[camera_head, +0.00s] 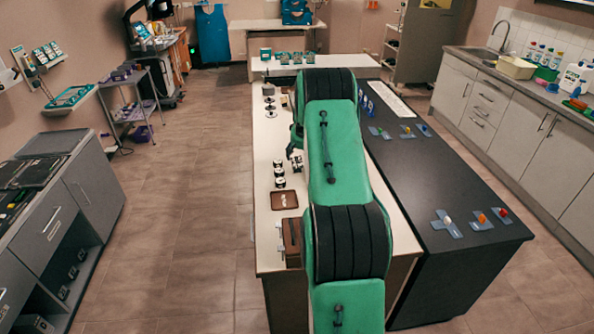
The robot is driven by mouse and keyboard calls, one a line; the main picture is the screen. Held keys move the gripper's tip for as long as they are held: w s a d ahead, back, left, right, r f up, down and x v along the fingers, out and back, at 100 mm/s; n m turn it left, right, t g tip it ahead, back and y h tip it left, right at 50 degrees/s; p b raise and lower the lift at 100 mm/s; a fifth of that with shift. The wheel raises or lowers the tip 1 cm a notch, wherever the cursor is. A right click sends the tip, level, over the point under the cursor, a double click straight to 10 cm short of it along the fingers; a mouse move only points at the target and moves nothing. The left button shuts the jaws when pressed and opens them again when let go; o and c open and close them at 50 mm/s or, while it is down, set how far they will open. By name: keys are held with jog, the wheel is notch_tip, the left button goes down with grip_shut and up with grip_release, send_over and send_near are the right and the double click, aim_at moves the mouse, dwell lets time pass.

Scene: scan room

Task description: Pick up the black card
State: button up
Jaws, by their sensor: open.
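I cannot make out the black card with certainty; my arm covers part of the island's pale top (268,235). Small dark and tan items (285,102) lie near the far end of that top, too small to identify. My green arm runs up the middle of the view and bends down at its far end. My gripper (295,158) shows small and partly hidden at the arm's left side, low over the pale top. It is open, and I see nothing held in it.
Black-and-white cylinders (280,175) and a brown tray (284,199) stand left of my arm. A brown block (291,237) is nearer. The dark counter (430,180) at right holds small coloured items on blue pieces. Floor left of the island is clear.

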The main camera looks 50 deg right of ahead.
aim_at(300, 162)
jog(key=shift+f, duration=0.15)
jog(key=shift+b+x, duration=0.9)
jog(key=shift+x, duration=1.7)
jog(key=shift+w+d, duration=0.1)
jog(key=shift+d, duration=0.1)
jog(key=c, duration=1.1)
